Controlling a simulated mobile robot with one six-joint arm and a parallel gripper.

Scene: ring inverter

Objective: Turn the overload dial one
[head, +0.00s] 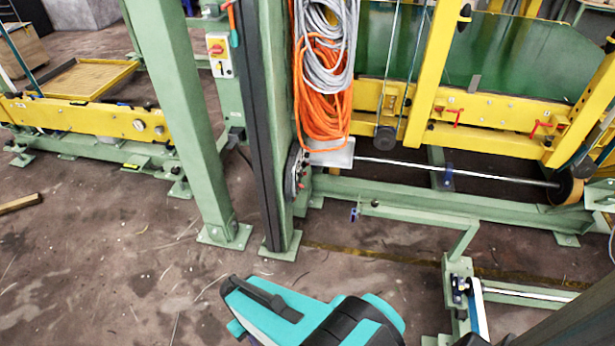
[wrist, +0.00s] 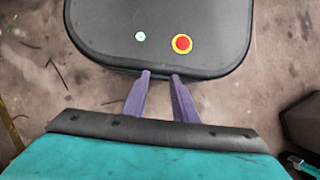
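No dial marked as the overload dial can be made out. In the head view only my teal arm shows at the bottom, and the fingers are hidden.
Green posts (head: 187,120) stand left of centre. Orange cable (head: 322,95) and grey cable hang beside them. A yellow frame (head: 480,110) with a long shaft is at right, and a low yellow machine (head: 95,117) is at left. The concrete floor (head: 110,260) at lower left is mostly clear.

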